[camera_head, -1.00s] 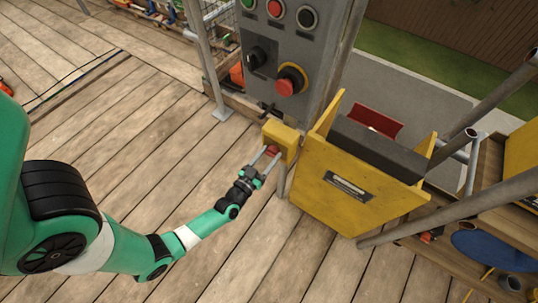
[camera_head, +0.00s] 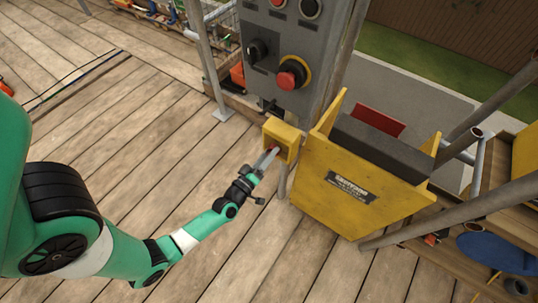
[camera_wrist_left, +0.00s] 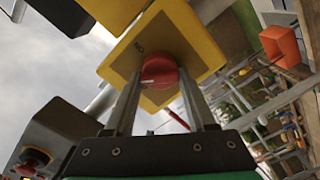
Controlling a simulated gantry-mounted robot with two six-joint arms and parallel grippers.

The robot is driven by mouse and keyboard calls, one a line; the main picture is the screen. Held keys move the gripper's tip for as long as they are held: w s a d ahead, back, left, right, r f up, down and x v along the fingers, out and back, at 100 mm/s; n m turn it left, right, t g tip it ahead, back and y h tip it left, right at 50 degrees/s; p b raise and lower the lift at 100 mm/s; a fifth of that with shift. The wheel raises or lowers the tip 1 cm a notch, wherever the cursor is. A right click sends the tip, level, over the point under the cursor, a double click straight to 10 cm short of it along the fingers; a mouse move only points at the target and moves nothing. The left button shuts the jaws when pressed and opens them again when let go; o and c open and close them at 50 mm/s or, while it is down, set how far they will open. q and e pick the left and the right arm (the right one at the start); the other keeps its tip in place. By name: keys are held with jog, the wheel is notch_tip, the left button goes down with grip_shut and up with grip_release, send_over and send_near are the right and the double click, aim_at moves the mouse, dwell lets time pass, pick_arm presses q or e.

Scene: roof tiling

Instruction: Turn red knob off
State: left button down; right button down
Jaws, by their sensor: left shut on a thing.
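The red knob (camera_wrist_left: 160,71) sits on the face of a yellow box (camera_wrist_left: 190,42). A short pale mark shows on the knob, and small dark lettering is on the box beside it. My left gripper (camera_wrist_left: 160,76) is shut on the knob, one finger on each side. In the head view the yellow box (camera_head: 287,134) is left of the yellow hopper, and the left gripper (camera_head: 268,158) reaches it from the lower left. The knob is mostly hidden there. My right gripper is not in view.
A grey control panel (camera_head: 285,45) with a red mushroom button (camera_head: 291,73) and a black switch (camera_head: 257,51) stands behind the box. The yellow hopper (camera_head: 350,190) is close on the right, among metal poles. The plank floor (camera_head: 130,130) on the left is clear.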

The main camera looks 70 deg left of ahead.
pick_arm(q)
jog(key=shift+f+n+b, duration=0.15)
jog(key=shift+n+b, duration=0.9)
jog(key=shift+n, duration=2.65)
jog(key=shift+c, duration=1.2)
grip_release()
jog(key=p+v, duration=0.3)
jog(key=v, duration=0.8)
jog(key=shift+s, duration=0.3)
jog(key=shift+d, duration=0.1)
